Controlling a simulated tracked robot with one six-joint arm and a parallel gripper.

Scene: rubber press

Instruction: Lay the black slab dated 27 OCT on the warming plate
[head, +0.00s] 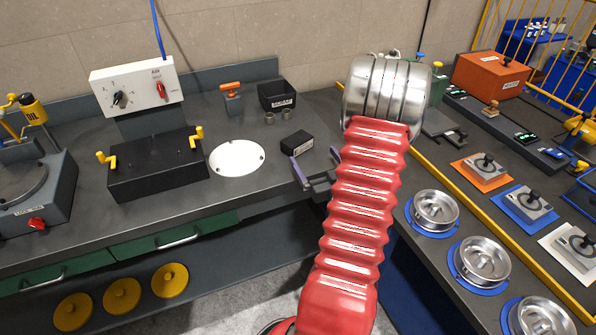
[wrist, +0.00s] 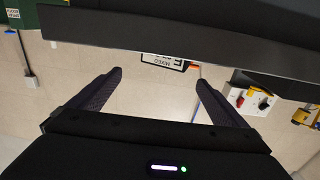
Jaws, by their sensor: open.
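My gripper (head: 314,170) is open and empty, low over the front right of the grey bench in the head view. In the wrist view, its two dark fingers are apart with nothing between them (wrist: 160,82). A small black block (head: 296,142) with a pale label lies just beyond the fingertips, apart from them; its writing is too small to read. A flat white round disc (head: 237,157) lies to its left and may be the warming plate. Small black pieces (head: 525,138) with green marks lie on the right bench. I can read no 27 OCT date.
A black box with yellow handles (head: 157,168) stands left of the disc, a white control box (head: 134,87) behind it. A black bin (head: 277,95) and small metal cups stand behind the block. Steel bowls (head: 435,210) line the right bench; a yellow rail borders it.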

